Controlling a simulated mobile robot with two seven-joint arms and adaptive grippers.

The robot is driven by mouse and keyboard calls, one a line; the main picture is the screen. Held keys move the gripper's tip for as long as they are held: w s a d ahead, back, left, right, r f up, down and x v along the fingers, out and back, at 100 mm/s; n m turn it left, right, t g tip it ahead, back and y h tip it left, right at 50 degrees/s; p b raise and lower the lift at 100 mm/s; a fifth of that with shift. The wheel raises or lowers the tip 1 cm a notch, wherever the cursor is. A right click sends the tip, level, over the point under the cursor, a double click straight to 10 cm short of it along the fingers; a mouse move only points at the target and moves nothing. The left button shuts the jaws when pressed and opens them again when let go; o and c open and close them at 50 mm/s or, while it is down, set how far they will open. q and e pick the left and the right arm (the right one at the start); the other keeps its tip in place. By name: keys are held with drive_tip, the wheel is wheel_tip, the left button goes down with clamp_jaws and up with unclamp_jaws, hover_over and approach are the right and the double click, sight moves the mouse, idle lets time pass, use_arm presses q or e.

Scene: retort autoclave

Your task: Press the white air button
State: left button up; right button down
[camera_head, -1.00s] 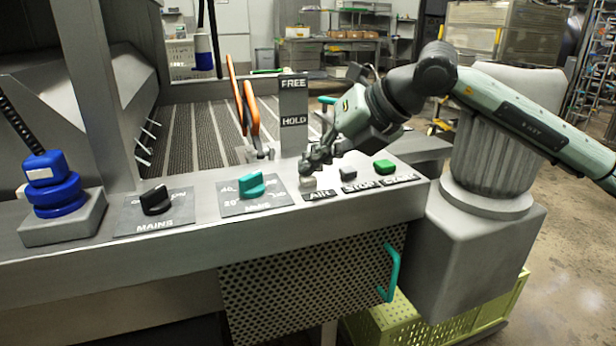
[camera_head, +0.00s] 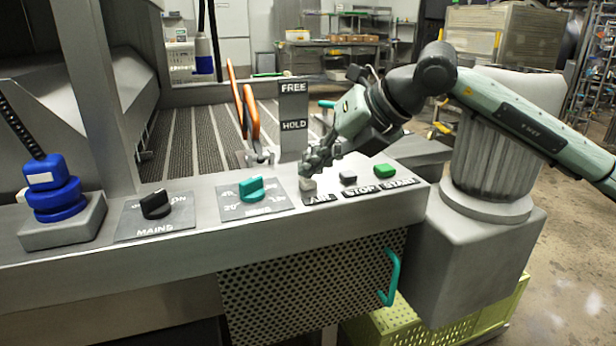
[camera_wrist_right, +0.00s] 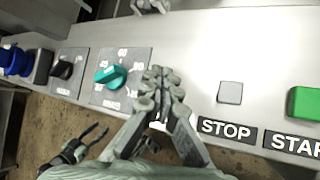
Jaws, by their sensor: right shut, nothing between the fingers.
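The white air button (camera_head: 308,185) stands above the AIR label (camera_head: 319,198) on the sloped grey panel. My right gripper (camera_head: 308,166) is shut and empty, its fingertips pointing down just above or at the button; I cannot tell whether they touch. In the right wrist view the shut fingertips (camera_wrist_right: 160,76) cover the button, and the AIR label is mostly hidden behind the fingers. A dark two-pronged shape (camera_wrist_right: 82,140) at the lower left of that view may be my left gripper; its state is unclear.
The grey STOP button (camera_head: 348,178) and green START button (camera_head: 384,171) are close on the right. The teal knob (camera_head: 252,188) and black MAINS knob (camera_head: 155,204) lie to the left. A FREE/HOLD plate (camera_head: 293,105) rises behind the panel beside an orange handle (camera_head: 249,112).

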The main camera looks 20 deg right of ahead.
sight(313, 181)
drive_tip(key=shift+r, duration=0.4)
drive_tip(key=shift+r, duration=0.15)
drive_tip(key=shift+r+p, duration=1.7)
drive_tip(key=shift+r, duration=0.75)
drive_tip(key=shift+f, duration=0.1)
